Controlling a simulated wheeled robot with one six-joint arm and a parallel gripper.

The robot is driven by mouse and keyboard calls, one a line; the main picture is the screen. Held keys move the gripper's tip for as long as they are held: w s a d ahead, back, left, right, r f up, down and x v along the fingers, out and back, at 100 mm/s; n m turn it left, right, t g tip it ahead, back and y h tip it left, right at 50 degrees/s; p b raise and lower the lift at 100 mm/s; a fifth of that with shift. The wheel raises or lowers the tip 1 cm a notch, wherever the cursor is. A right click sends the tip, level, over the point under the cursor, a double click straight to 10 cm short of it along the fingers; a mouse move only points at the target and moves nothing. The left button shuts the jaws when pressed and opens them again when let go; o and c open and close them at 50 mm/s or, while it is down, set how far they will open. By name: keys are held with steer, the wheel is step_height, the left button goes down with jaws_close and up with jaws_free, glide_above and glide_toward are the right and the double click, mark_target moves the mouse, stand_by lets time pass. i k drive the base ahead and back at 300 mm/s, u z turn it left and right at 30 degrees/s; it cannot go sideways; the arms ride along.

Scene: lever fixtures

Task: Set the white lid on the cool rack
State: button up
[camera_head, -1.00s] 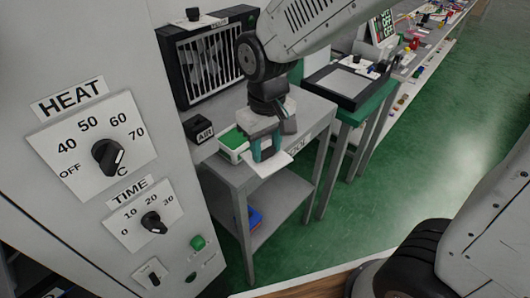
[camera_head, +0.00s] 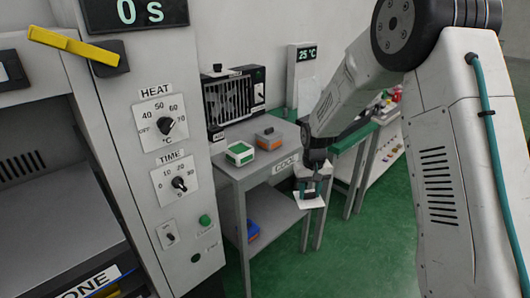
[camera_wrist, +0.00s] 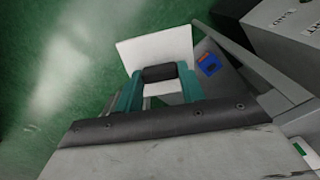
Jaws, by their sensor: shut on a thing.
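The white lid (camera_head: 311,201) is a thin flat plate held in my gripper (camera_head: 312,186). In the head view it hangs off the right front of the cool rack, over the floor. The wrist view also shows the white lid (camera_wrist: 158,48) beyond the teal fingers of my gripper (camera_wrist: 158,78), which are shut on it. The cool rack (camera_head: 226,168) is a grey table with a COOL label on its front edge. A green-and-white box (camera_head: 240,154) and an orange-and-white box (camera_head: 270,139) stand on its top.
A fan unit (camera_head: 232,97) stands at the back of the rack, with a 25 °C display (camera_head: 304,70) beside it. A blue item (camera_head: 252,229) lies on the lower shelf. The heat and time dial panel (camera_head: 165,120) rises close at left. The rack's right front top looks clear.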

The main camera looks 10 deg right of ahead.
mark_target(284, 130)
steer(key=z, duration=0.05)
steer(key=k, duration=0.15)
steer(key=z, duration=1.4)
steer(key=i, duration=1.1)
steer(key=u, duration=0.3)
